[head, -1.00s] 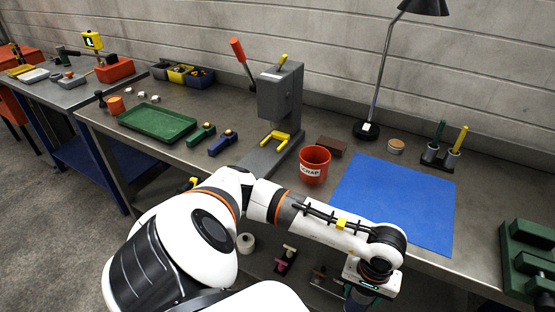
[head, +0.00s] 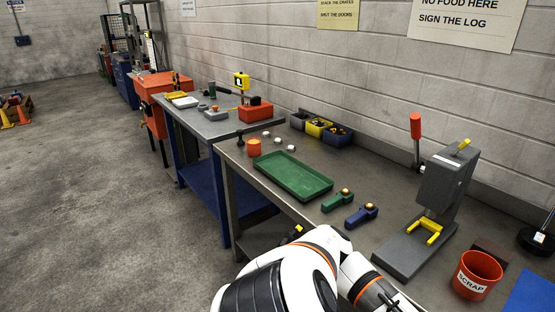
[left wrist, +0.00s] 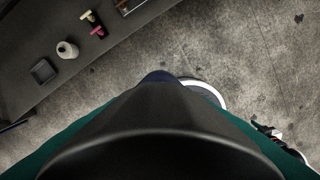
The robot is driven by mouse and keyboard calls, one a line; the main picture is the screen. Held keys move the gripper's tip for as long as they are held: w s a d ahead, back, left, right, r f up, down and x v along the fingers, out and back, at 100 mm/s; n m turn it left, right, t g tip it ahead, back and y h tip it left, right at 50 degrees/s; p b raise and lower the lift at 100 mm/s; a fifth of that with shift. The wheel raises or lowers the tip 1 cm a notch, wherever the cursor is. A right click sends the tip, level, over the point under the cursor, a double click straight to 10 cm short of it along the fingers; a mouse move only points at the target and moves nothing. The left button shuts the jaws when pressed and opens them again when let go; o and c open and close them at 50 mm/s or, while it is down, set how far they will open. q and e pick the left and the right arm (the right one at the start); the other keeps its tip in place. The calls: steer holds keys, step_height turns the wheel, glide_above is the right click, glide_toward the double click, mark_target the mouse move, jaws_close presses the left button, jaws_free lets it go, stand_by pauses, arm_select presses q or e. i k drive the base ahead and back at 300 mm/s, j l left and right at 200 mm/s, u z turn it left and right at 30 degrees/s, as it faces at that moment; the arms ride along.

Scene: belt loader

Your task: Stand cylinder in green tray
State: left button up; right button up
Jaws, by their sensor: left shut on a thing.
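The green tray (head: 291,177) lies flat and empty on the workbench in the head view. An orange cylinder (head: 254,147) stands on the bench just beyond the tray's left end. My left arm comes up from the bottom of the head view, and its gripper is out of that frame. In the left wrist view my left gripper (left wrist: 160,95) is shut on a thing. Dark and green surfaces fill the near part of that view, so I cannot make out the held thing's shape. My right gripper is in neither view.
Green and blue clamp-like parts (head: 337,201) lie right of the tray. A grey press (head: 440,190) and a red scrap bin (head: 477,274) stand further right. Small bins (head: 318,127) and white pieces stand behind.

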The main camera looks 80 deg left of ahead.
mark_target(286, 172)
steer(key=k+j, duration=0.15)
steer(key=j, duration=0.25)
steer(key=k+j, duration=0.15)
steer(key=j, duration=0.2)
steer(key=k+j, duration=0.2)
steer(key=j, duration=0.2)
steer(key=k+j, duration=0.15)
steer(key=j, duration=0.25)
steer(key=k+j, duration=0.15)
steer(key=j, duration=0.2)
